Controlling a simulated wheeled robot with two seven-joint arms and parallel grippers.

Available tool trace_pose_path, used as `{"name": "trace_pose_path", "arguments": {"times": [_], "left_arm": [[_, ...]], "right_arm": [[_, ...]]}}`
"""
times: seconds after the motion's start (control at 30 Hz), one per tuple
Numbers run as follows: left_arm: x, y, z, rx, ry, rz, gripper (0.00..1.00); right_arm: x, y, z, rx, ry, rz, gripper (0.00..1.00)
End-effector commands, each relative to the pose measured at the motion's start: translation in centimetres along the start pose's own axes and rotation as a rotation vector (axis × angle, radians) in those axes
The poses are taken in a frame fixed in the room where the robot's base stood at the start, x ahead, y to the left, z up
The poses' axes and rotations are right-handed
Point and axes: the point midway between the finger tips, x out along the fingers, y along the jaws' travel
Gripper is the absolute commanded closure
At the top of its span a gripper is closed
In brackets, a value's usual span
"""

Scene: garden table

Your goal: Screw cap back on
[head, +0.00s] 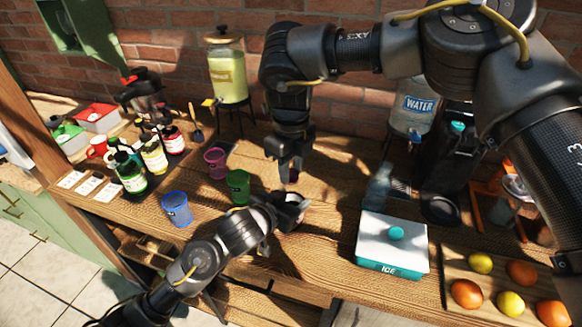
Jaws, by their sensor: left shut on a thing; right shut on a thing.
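My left gripper (285,212) comes in low from the left and is shut on a small container (296,199). Its pale rim shows, and the fingers hide much of its body. My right gripper (290,170) points down just above the container. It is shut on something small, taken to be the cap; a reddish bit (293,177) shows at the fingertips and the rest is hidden. I cannot tell whether it touches the container.
A green cup (238,187), a pink cup (215,163) and a blue cup (177,208) stand left of the grippers. A clear bottle (378,187) and an ice box (391,256) stand to the right. A fruit board (455,268) lies at front right. Table front centre is clear.

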Motion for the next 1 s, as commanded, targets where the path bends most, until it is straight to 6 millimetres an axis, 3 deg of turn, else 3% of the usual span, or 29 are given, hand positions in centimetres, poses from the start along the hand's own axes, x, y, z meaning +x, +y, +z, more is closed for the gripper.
{"name": "trace_pose_path", "arguments": {"times": [0.17,0.57,0.73,0.77,0.9,1.0], "left_arm": [[0.00,0.00,-0.02,0.000,0.000,0.000,1.00],[0.00,0.03,-0.03,0.000,0.001,0.001,1.00],[0.00,0.04,-0.02,0.001,0.001,0.001,1.00],[0.00,0.04,-0.02,0.001,0.001,0.001,1.00],[0.00,0.04,-0.02,0.000,0.000,0.001,1.00],[0.00,0.04,-0.02,0.000,0.000,0.001,1.00]], "right_arm": [[0.01,0.09,0.08,0.065,-0.002,0.003,0.97],[0.09,0.18,0.14,0.974,-0.001,0.006,0.97],[0.03,0.14,0.13,0.986,-0.002,0.002,0.97],[0.04,0.14,0.13,0.986,-0.002,0.003,0.66],[0.04,0.13,0.12,0.985,-0.002,0.002,0.48],[0.04,0.11,0.11,0.984,-0.002,0.002,0.48]]}}
